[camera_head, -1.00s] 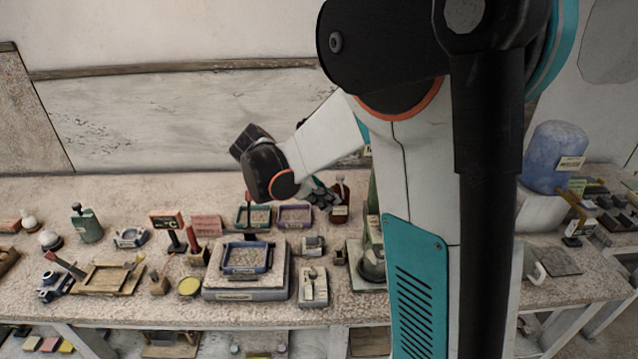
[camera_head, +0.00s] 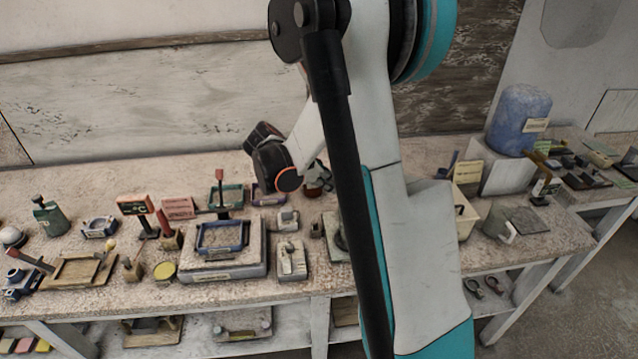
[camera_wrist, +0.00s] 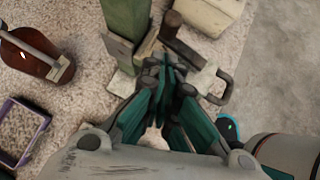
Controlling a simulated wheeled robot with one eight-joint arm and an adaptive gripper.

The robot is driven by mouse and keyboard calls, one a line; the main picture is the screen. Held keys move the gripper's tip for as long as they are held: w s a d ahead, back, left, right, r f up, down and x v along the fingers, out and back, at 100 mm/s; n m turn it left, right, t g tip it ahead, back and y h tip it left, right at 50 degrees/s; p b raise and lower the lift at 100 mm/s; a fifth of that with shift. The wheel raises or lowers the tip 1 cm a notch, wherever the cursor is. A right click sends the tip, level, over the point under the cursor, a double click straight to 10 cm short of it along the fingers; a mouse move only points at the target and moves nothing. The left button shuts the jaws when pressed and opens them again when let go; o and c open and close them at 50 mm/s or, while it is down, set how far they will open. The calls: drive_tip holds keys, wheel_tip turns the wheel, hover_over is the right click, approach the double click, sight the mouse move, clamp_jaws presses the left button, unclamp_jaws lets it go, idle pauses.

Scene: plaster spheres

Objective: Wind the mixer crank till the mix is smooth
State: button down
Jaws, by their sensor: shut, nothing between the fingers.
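The green column of the mixer (camera_wrist: 127,18) stands at the top of the wrist view. Beside it, on the right, is a dark crank arm (camera_wrist: 188,46) with a rounded brown knob at its upper end. My gripper (camera_wrist: 165,66) is shut and empty, its fingertips close to the crank's lower end. I cannot tell whether they touch it. A grey loop-shaped part (camera_wrist: 222,88) lies just right of the fingers. The mix is not visible. In the head view my arm hides the mixer column; part of a grey base (camera_head: 337,240) shows beside the arm.
In the head view a scale-like block with a blue tray (camera_head: 222,237) and small tools crowd the bench (camera_head: 230,292). A blue water jug (camera_head: 518,118) stands right.

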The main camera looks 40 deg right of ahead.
drive_tip(key=shift+s+d, duration=0.15)
drive_tip(key=shift+d, duration=0.4)
drive_tip(key=shift+s+d, duration=0.15)
drive_tip(key=shift+d, duration=0.35)
drive_tip(key=shift+d+b, duration=0.35)
drive_tip(key=shift+d, duration=0.2)
drive_tip(key=shift+w+d, duration=0.1)
drive_tip(key=shift+d, duration=0.05)
drive_tip(key=shift+d+m+g, duration=0.5)
drive_tip(key=shift+d+m, duration=0.1)
drive_tip(key=shift+m, duration=0.1)
drive_tip(key=shift+s+d+b, duration=0.4)
drive_tip(key=shift+d+b, duration=0.05)
drive_tip(key=shift+d, duration=0.4)
drive_tip(key=shift+s+d, duration=0.45)
drive_tip(key=shift+d, duration=0.05)
